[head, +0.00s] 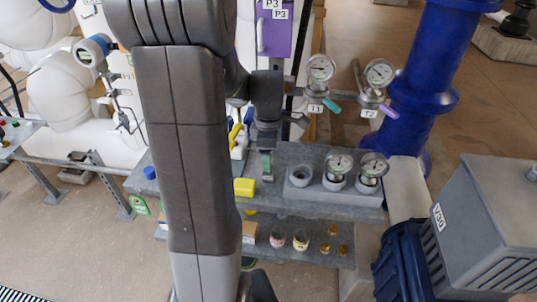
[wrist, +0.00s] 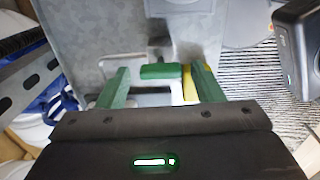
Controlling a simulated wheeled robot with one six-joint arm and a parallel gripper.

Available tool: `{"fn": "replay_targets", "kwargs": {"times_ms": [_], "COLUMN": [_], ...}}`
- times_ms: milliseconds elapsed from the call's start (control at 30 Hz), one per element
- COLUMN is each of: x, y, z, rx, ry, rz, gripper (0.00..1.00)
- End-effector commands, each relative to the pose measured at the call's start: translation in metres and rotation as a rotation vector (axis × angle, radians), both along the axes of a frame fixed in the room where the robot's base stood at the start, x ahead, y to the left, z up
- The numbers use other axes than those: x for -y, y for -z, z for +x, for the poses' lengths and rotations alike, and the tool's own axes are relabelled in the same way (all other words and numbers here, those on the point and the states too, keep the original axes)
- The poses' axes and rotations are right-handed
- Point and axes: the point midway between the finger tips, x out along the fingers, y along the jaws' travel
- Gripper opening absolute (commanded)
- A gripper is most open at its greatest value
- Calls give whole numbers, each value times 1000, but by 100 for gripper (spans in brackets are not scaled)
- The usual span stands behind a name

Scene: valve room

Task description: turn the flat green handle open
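In the wrist view, a flat green bar (wrist: 162,71), which looks like the handle, lies crosswise before a short grey stem. My gripper (wrist: 160,87) has two green fingers spread wide on either side of the bar, with gaps to it. Nothing is held. In the head view my gripper (head: 267,165) points down over the back-left part of the grey bench; its fingers overlap there and the green bar cannot be made out. A teal handle (head: 332,105) under gauge T1 is away to the right.
A yellow strip (wrist: 188,82) shows close beside my right finger. On the grey bench (head: 300,211) are a yellow block (head: 244,187) and a grey gauge stand (head: 300,192). A purple handle (head: 390,111) is below gauge T2. A blue pipe (head: 425,80) and a grey cabinet (head: 490,220) stand right.

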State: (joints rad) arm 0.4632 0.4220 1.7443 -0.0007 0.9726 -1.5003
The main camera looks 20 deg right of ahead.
Motion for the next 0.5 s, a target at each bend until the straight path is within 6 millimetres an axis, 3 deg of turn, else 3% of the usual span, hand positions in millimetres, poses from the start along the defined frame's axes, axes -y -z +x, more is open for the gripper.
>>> {"fn": "replay_targets", "kwargs": {"times_ms": [333,500], "x": [0,0], "y": [-2,-24], "z": [0,0], "rx": [-1,3], "ry": [1,1], "rz": [1,-1], "gripper": [64,64]}}
